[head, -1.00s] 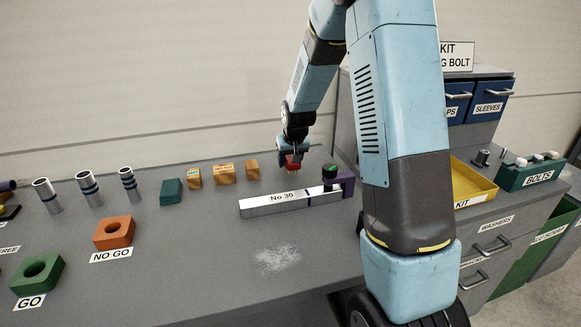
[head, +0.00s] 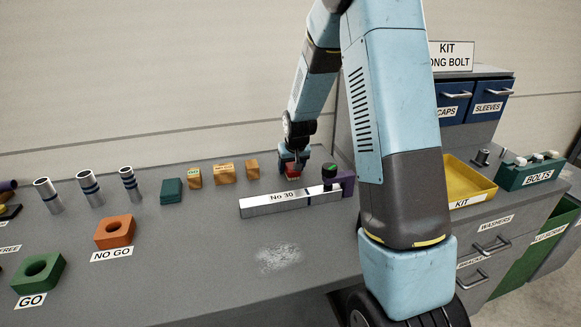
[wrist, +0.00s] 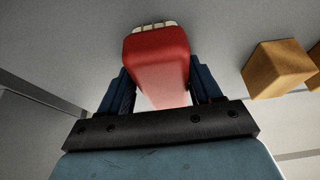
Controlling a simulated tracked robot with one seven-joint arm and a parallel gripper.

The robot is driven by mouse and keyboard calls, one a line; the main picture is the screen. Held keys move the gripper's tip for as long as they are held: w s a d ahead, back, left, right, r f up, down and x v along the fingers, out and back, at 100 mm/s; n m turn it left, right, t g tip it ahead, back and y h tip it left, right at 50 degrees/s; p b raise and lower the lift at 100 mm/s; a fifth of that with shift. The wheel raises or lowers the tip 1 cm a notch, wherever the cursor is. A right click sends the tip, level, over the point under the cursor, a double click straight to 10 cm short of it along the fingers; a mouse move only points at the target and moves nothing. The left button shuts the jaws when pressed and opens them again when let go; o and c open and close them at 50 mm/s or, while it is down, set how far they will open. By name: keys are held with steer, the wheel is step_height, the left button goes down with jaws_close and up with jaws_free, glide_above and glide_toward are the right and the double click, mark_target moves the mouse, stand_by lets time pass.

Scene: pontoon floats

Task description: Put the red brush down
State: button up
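The red brush (wrist: 158,62) is between the two blue fingers of my gripper (wrist: 163,88) in the wrist view, with its pale bristles at the far end. The fingers lie against its sides, so my gripper is shut on it. In the head view the brush (head: 299,178) is low at the back of the grey bench (head: 190,260), just behind the No 30 bar (head: 270,205). The bar hides its lower edge, so I cannot tell whether it touches the bench top.
Wooden blocks (head: 224,174) and a teal block (head: 171,191) stand left of my gripper. A pale powdery patch (head: 278,259) lies in front of the bar.

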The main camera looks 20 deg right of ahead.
steer(key=shift+s+a+r, duration=0.2)
steer(key=shift+a+r, duration=0.15)
steer(key=v, duration=1.1)
steer(key=shift+r, duration=0.25)
steer(key=shift+t, duration=0.5)
steer(key=s+r, duration=0.5)
steer(key=s, duration=0.5)
steer(key=s+r, duration=0.5)
steer(key=s, duration=0.6)
steer(key=s+r, duration=0.5)
steer(key=s, duration=0.6)
steer(key=shift+s+d, duration=0.1)
steer(key=shift+s, duration=0.1)
